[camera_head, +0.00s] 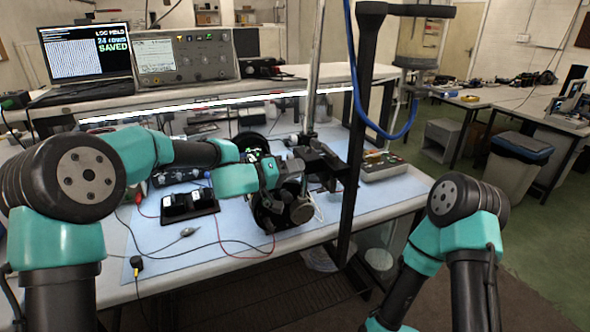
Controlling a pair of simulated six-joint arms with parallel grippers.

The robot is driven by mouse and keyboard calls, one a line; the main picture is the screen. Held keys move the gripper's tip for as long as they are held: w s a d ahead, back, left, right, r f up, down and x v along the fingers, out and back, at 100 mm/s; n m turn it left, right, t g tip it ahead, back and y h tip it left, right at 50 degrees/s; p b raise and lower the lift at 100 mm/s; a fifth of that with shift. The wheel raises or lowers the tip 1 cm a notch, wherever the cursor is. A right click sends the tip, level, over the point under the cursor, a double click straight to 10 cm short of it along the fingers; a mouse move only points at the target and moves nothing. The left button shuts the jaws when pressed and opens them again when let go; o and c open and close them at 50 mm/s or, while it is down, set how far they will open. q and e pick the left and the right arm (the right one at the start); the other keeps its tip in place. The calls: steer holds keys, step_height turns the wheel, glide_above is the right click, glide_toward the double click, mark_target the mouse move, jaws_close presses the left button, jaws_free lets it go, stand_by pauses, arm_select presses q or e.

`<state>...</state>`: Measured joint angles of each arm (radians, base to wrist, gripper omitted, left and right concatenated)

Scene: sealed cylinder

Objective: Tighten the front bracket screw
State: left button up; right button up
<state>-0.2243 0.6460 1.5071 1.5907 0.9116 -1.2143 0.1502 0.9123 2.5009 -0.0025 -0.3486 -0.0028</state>
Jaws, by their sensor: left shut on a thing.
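My left gripper (291,173) reaches in from the left, between the assembly and the bracket. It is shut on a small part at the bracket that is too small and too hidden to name. The front bracket screw cannot be made out. My right arm (455,200) shows at the right, but its gripper is out of view.
A black upright frame (358,120) with a blue hose (410,118) stands right of the bracket. A black tray (190,207), cables and a grey control box (382,165) lie on the blue mat (180,250). A laptop (85,52) and instruments stand on the shelf behind.

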arm_select(q)
steer(key=shift+a, duration=0.15)
steer(key=o, duration=0.7)
steer(key=shift+o, duration=1.2)
steer(key=v, duration=1.7)
steer(key=shift+s, duration=0.2)
steer(key=shift+a, duration=0.1)
